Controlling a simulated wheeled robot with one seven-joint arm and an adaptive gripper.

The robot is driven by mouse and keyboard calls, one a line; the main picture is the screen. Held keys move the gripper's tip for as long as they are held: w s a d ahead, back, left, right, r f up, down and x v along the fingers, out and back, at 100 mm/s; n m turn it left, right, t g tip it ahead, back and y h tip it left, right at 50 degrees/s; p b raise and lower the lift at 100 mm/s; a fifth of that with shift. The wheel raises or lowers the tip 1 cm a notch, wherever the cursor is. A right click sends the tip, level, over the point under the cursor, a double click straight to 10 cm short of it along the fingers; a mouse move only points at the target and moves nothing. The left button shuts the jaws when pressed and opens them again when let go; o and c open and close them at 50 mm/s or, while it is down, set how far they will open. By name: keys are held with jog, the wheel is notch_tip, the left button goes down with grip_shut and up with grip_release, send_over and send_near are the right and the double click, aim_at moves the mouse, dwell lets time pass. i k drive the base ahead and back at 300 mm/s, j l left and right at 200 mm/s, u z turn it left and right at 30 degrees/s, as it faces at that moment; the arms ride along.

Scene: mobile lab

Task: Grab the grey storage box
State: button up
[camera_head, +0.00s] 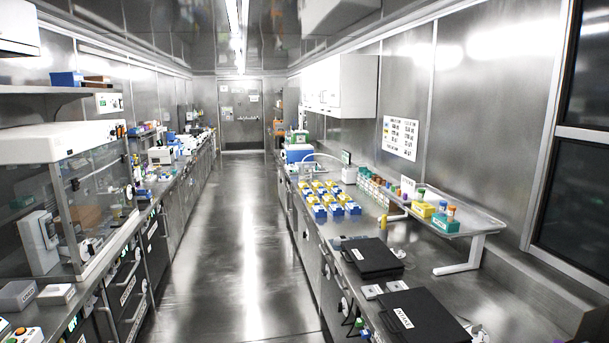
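A grey box (17,296) with a lighter top sits on the left counter, close to the left edge of the picture. It looks like the grey storage box, though no label on it can be read. A smaller, paler box (56,294) lies just to its right. My gripper is not in view, and nothing is seen touching either box.
A glass-fronted cabinet (70,200) stands behind the boxes on the left counter. A device with coloured buttons (25,335) is at the near left. The aisle floor (235,240) is clear. The right counter holds black cases (425,315) and blue-yellow boxes (330,198).

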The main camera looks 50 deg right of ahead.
aim_at(308, 170)
jog(key=z, duration=1.65)
jog(key=u, duration=0.25)
jog(key=i, duration=5.75)
jog(key=i+z, duration=0.1)
jog(key=i, duration=0.6)
jog(key=i+j+z, duration=0.1)
jog(key=i, duration=0.65)
jog(key=j, duration=0.1)
